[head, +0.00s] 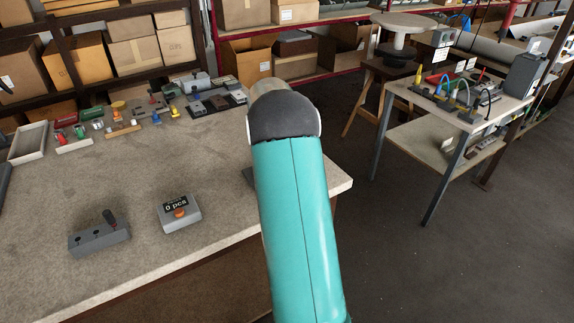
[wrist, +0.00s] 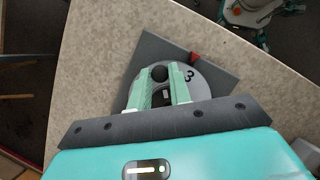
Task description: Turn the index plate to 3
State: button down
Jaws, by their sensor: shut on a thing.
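The index plate (wrist: 205,77) is a round grey disc on a dark square base (wrist: 150,50) at the table's edge in the wrist view. A red pointer (wrist: 194,57) stands at the disc's upper right rim. A dark digit that looks like a 3, seen turned, lies on the disc just below the pointer. My gripper (wrist: 162,80) has its pale green fingers down over the disc, shut on its dark knob (wrist: 160,73). The lower part of the disc is hidden by my gripper. In the head view my arm hides the plate, except a dark corner of its base (head: 248,176).
Small parts and trays stand at the back. A side bench (head: 455,100) stands to the right, with floor between.

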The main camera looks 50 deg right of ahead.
jog(key=shift+w+d+n+h, duration=0.15)
jog(key=shift+d+n+h, duration=0.15)
jog(key=shift+n, duration=0.4)
jog(key=shift+a, duration=0.1)
jog(key=c, duration=1.3)
grip_release()
jog(key=v, duration=1.3)
jog(key=shift+r, duration=0.35)
jog(key=shift+w, duration=0.1)
